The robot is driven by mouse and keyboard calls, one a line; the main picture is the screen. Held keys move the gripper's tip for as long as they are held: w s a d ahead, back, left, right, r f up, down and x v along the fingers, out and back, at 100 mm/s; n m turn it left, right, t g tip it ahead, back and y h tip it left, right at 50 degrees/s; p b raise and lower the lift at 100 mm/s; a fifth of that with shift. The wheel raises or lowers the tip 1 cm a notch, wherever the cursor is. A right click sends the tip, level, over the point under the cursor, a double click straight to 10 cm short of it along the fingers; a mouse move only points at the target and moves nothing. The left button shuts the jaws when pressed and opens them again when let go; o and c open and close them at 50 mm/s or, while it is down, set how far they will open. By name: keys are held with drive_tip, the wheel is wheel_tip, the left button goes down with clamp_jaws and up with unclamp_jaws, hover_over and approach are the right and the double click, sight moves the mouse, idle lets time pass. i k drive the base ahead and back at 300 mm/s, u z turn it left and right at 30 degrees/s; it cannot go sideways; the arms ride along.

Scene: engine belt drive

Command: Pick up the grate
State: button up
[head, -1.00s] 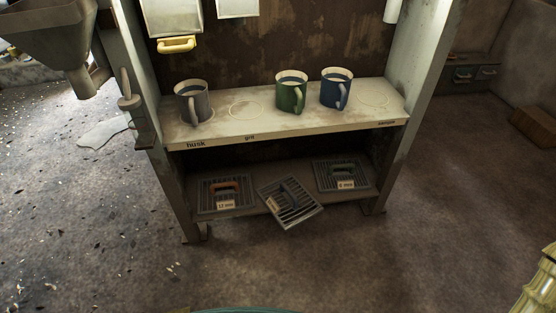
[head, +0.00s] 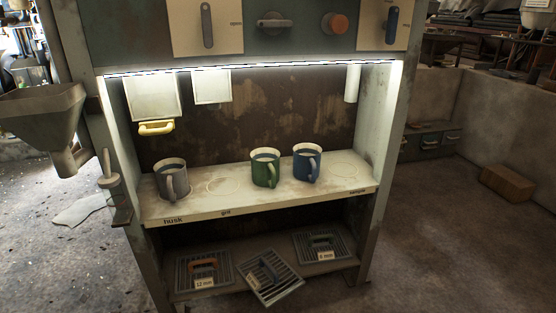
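Three dark metal grates lie on the low shelf of the cabinet in the head view. The left grate (head: 220,270) has an orange-brown handle and a tag that seems to read 12 mm. The middle grate (head: 287,284) has a dark blue-grey handle. It lies turned at an angle, and its front corner sticks out past the shelf's front edge; its tag is too small to read. The right grate (head: 339,244) has a dark green handle and a tag that seems to read 6 mm. My gripper is not in view.
Above them, a pale counter (head: 220,205) holds a grey mug (head: 168,178), a green mug (head: 264,170) and a blue mug (head: 305,164). A metal hopper (head: 45,110) stands at the left. The floor (head: 440,250) at the right is mostly clear.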

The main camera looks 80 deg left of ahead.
sight(202, 284)
drive_tip(key=z, duration=0.1)
drive_tip(key=k, duration=1)
drive_tip(key=u, duration=0.95)
